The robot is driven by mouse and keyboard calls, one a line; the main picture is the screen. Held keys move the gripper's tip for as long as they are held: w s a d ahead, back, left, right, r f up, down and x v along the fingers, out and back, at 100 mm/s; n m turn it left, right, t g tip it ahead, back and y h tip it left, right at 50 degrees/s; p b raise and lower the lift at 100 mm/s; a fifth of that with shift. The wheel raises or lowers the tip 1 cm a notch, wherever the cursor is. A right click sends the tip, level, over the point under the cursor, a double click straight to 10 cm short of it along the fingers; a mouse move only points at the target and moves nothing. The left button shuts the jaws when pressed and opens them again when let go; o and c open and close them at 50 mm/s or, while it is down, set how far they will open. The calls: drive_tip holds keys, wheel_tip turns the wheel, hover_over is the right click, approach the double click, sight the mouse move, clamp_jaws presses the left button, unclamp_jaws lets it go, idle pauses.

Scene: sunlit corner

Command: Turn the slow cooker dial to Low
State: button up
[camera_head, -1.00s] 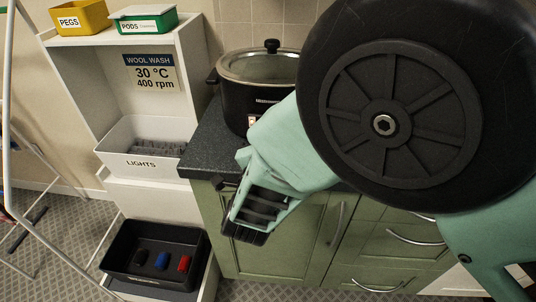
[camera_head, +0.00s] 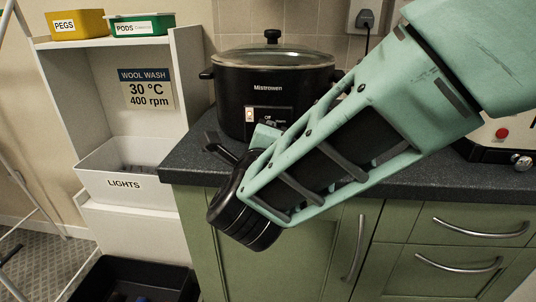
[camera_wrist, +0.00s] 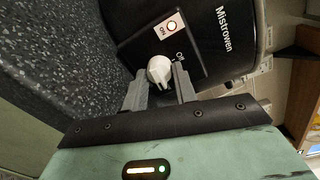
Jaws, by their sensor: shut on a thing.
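The slow cooker (camera_head: 290,82) is black with a glass lid and stands on the dark worktop against the tiled wall. Its front panel (camera_head: 268,118) has a lit switch and an "Off" mark. In the wrist view the white dial (camera_wrist: 159,70) sits beside the "Off" mark, below the lit "ON" switch (camera_wrist: 172,26). My gripper (camera_wrist: 160,84) has its two grey fingers on either side of the dial, shut on it. Which mark the dial points to is unclear. In the head view my arm hides the dial and the fingertips.
The speckled worktop (camera_head: 430,186) has green cupboards and drawers (camera_head: 455,240) below. A cream appliance (camera_head: 505,135) with a red button stands at the right. A wall socket with a plug (camera_head: 365,18) is behind. White shelves (camera_head: 188,75) with bins stand at the left.

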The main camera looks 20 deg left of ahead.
drive_tip(key=shift+m+b, duration=0.3)
drive_tip(key=shift+b, duration=0.1)
drive_tip(key=o, duration=1)
drive_tip(key=shift+s, duration=0.1)
drive_tip(key=b+v, duration=0.1)
drive_tip(key=v, duration=1.6)
drive_tip(key=shift+s+d, duration=0.1)
